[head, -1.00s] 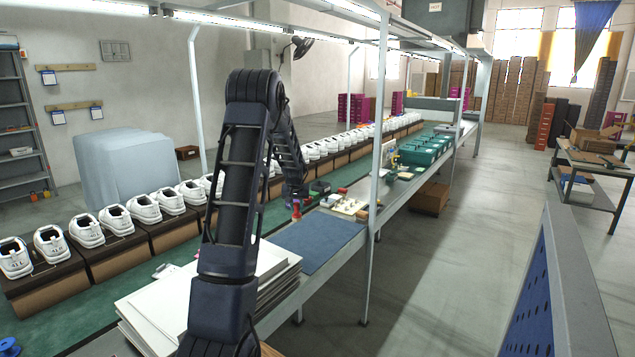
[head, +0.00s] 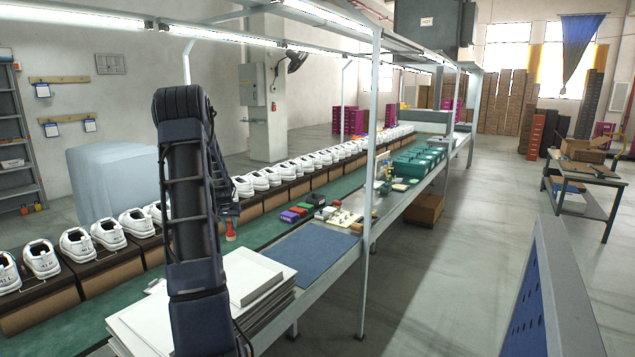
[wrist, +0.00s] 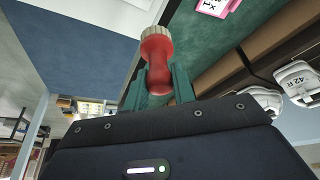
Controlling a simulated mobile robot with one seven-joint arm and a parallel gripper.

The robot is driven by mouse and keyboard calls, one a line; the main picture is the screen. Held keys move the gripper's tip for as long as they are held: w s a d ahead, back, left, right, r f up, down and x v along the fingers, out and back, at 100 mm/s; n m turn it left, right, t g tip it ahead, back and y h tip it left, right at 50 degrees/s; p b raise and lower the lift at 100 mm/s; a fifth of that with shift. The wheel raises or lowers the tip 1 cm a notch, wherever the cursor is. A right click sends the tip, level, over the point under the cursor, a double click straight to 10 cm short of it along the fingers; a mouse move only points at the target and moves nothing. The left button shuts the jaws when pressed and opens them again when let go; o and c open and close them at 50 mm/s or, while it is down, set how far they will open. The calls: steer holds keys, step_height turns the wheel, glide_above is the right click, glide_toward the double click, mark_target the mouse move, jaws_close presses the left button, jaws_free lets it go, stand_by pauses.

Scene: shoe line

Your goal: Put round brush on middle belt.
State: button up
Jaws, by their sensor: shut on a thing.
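The round brush (head: 230,226) has a red handle and a pale round bristle end. In the wrist view the brush (wrist: 157,62) stands between the two green fingers of my gripper (wrist: 158,85), which is shut on its red handle. In the head view my gripper (head: 229,213) is mostly hidden behind my arm, with the brush hanging bristles down below it. The green belt (head: 268,229) runs between the shoe row and the workbench. The brush appears over this belt; its exact height above it is hard to tell.
White shoes on brown boxes (head: 115,268) line the belt's far side. A blue mat (head: 312,250) and a stack of white sheets (head: 250,275) lie on the near bench. Small coloured blocks (head: 298,212) sit further along. A frame post (head: 370,180) stands at the bench's edge.

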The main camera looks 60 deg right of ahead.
steer(key=w+a, duration=0.6)
steer(key=a, duration=1)
steer(key=w+a+r+n, duration=0.1)
steer(key=w+a, duration=0.5)
steer(key=a, duration=1)
steer(key=w+a+r, duration=0.1)
steer(key=w+a, duration=0.5)
steer(key=a, duration=1)
steer(key=shift+a, duration=0.2)
steer(key=shift+w+f, duration=0.1)
step_height(320, 180, down, 20)
steer(key=shift+r, duration=0.1)
steer(key=shift+f, duration=0.2)
steer(key=o, duration=0.7)
steer(key=shift+o, duration=1.4)
